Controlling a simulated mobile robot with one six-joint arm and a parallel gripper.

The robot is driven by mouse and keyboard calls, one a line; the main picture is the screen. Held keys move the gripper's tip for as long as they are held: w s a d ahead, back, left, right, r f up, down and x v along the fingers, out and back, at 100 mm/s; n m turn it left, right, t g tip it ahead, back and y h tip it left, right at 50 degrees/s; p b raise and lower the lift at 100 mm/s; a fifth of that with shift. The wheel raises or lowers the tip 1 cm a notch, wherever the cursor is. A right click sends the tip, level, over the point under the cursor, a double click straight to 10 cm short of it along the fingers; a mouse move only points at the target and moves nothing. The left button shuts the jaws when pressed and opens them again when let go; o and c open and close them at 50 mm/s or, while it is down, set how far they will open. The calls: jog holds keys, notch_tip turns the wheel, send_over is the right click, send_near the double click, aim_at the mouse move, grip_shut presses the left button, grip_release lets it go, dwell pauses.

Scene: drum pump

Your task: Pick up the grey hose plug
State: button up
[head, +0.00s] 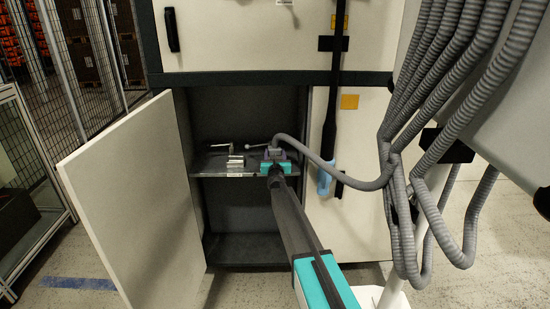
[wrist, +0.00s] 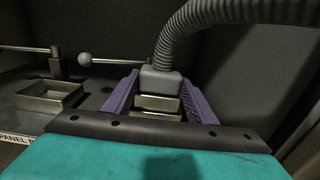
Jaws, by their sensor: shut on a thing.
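The grey hose plug (wrist: 160,82) sits between the two purple fingers of my gripper (wrist: 159,92), with a ribbed grey hose (wrist: 200,15) rising from its top. My gripper is shut on the plug. Shiny metal parts show just below the plug between the fingers; I cannot tell whether they belong to the plug or to a socket under it. In the head view, my gripper (head: 274,155) reaches into the open cabinet at the shelf's right part. The plug is small and mostly hidden there.
An empty metal socket frame (wrist: 50,96) and a lever with a round grey knob (wrist: 85,59) are to the left on the shelf (head: 210,165). The cabinet door (head: 135,205) stands open at left. The hose runs right to a hanging hose bundle (head: 400,190).

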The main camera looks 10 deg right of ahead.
notch_tip(320, 180, up, 26)
jog(key=p, duration=0.9)
jog(key=shift+r+p, duration=0.2)
jog(key=shift+p, duration=0.2)
